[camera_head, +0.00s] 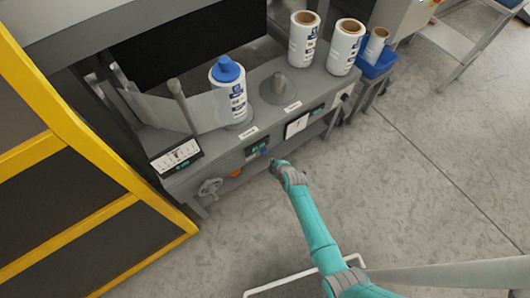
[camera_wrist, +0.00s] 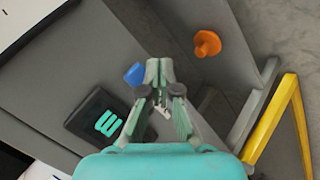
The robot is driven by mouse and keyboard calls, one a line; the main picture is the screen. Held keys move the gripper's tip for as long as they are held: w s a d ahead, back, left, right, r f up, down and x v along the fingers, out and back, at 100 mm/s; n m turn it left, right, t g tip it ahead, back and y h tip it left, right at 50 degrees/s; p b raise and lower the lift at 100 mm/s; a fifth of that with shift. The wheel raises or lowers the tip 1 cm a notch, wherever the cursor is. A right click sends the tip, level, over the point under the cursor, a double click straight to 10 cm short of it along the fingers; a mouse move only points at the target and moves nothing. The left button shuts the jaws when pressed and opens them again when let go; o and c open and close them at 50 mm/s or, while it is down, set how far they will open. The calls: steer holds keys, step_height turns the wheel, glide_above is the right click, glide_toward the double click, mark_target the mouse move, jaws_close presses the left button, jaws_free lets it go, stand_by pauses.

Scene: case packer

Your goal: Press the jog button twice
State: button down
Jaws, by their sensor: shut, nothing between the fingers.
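A blue button (camera_wrist: 134,75) sticks out of the grey machine front in the wrist view, and an orange knob (camera_wrist: 207,43) is farther right. No label reads on either, so I cannot tell by name which is the jog button. A small dark display (camera_wrist: 96,120) with teal marks lies beside the blue button; it also shows in the head view (camera_head: 255,149). My gripper (camera_wrist: 160,68) is shut and empty, its fingertips just right of the blue button in the picture. Whether they touch it I cannot tell. In the head view my gripper (camera_head: 277,166) is close to the machine front.
The grey machine shelf (camera_head: 258,127) carries a blue-capped labelled roll (camera_head: 229,92) and an empty post hub (camera_head: 279,88). Two more rolls (camera_head: 304,38) stand at the back. A yellow-framed guard (camera_head: 70,125) is farther left.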

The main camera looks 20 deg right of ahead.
steer(key=shift+w+a, duration=0.2)
steer(key=shift+w, duration=0.35)
steer(key=shift+w+a, duration=0.2)
steer(key=shift+w, duration=0.35)
steer(key=shift+w, duration=0.1)
stand_by(0.6)
steer(key=shift+w+a, duration=0.1)
steer(key=shift+w, duration=0.25)
steer(key=shift+w+a, duration=0.2)
steer(key=shift+w, duration=0.25)
stand_by(0.8)
stand_by(0.3)
steer(key=shift+s+d, duration=0.3)
steer(key=shift+s, duration=0.55)
steer(key=shift+s, duration=0.1)
steer(key=shift+s+d, duration=0.25)
steer(key=shift+s, duration=0.5)
steer(key=shift+s+d, duration=0.3)
steer(key=shift+s, duration=0.5)
steer(key=shift+s+d, duration=0.25)
steer(key=shift+s, duration=0.5)
